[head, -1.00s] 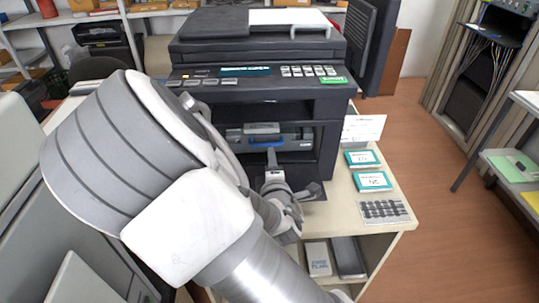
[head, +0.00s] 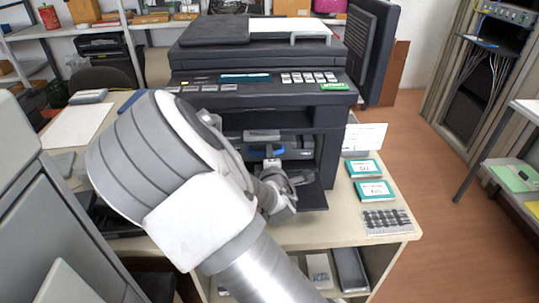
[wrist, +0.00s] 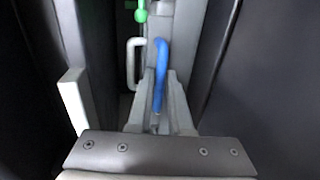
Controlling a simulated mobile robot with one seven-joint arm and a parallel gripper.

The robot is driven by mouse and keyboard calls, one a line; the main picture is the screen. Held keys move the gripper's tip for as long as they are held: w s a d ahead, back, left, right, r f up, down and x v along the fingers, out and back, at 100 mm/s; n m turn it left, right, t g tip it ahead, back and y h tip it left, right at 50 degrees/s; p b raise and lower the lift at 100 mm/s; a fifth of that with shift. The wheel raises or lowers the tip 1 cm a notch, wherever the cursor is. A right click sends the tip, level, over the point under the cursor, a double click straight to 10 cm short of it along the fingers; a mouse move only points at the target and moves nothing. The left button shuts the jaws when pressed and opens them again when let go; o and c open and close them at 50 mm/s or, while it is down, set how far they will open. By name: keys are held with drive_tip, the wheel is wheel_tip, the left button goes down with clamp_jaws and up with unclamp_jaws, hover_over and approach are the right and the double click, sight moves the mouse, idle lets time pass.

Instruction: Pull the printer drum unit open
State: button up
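The drum unit (head: 297,152) is a dark grey block in the open front bay of the black printer, with a blue handle (head: 262,152) on its front. In the wrist view the blue handle (wrist: 160,70) runs upright between the two grey fingers of my gripper (wrist: 160,100). The fingers are close together, one on each side of it, and look shut on it. In the head view my gripper (head: 270,165) is at the handle, and my arm hides the left part of the bay.
The printer (head: 262,55) stands on a beige table (head: 330,232). Right of it are two teal-labelled boxes (head: 366,168) and a keypad-like grey item (head: 386,221). Dark bay walls (wrist: 245,80) stand close on both sides of the gripper. A white looped part (wrist: 131,65) is left of the handle.

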clamp_jaws()
